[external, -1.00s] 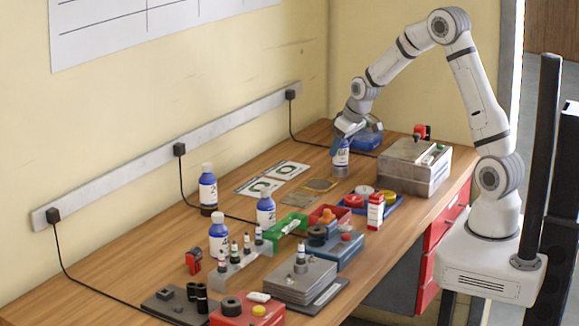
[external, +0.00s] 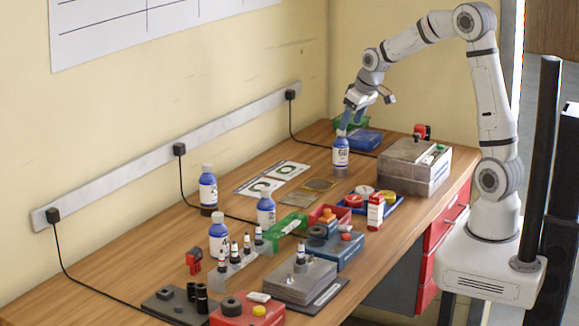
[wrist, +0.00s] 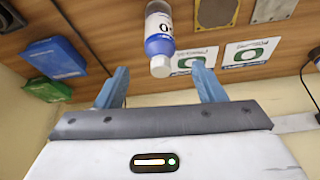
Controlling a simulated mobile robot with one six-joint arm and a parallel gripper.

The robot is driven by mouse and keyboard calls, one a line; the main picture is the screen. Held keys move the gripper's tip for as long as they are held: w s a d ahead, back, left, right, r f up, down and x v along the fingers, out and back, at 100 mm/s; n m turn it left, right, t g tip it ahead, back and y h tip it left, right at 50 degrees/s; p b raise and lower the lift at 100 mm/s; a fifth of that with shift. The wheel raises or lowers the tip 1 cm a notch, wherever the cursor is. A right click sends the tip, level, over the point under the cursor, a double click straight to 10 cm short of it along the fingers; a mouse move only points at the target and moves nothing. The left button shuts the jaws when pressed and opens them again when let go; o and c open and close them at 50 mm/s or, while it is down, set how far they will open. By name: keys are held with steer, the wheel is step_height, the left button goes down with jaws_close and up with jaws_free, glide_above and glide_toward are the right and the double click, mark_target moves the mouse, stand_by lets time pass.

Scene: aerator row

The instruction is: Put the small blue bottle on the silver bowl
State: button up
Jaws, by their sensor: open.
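My gripper (external: 351,116) is open and empty just above this bottle. In the wrist view its blue fingers (wrist: 160,88) are spread, with the bottle's cap beyond and between them, apart from both. Similar larger-looking bottles (external: 208,190), (external: 266,207) and (external: 219,235) stand nearer the camera. I cannot make out a silver bowl in either view.
A blue box (external: 365,139) and a green box (external: 352,122) sit behind the bottle. A grey case (external: 414,168) stands to its right. Printed cards (external: 287,171) and a plate with a round disc (external: 318,185) lie flat nearby. A rack of small bottles (external: 236,264) stands nearer.

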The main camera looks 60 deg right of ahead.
steer(key=s+a+r, duration=0.1)
steer(key=s+a, duration=0.3)
steer(key=s, duration=0.4)
steer(key=s+a+g, duration=0.1)
steer(key=s+a, duration=0.4)
steer(key=s, duration=0.4)
steer(key=s+a+r+n, duration=0.1)
steer(key=s+a, duration=0.3)
steer(key=s, duration=0.4)
steer(key=shift+s+a+r+y, duration=0.25)
steer(key=shift+s+r+y, duration=0.05)
steer(key=shift+s+r, duration=0.1)
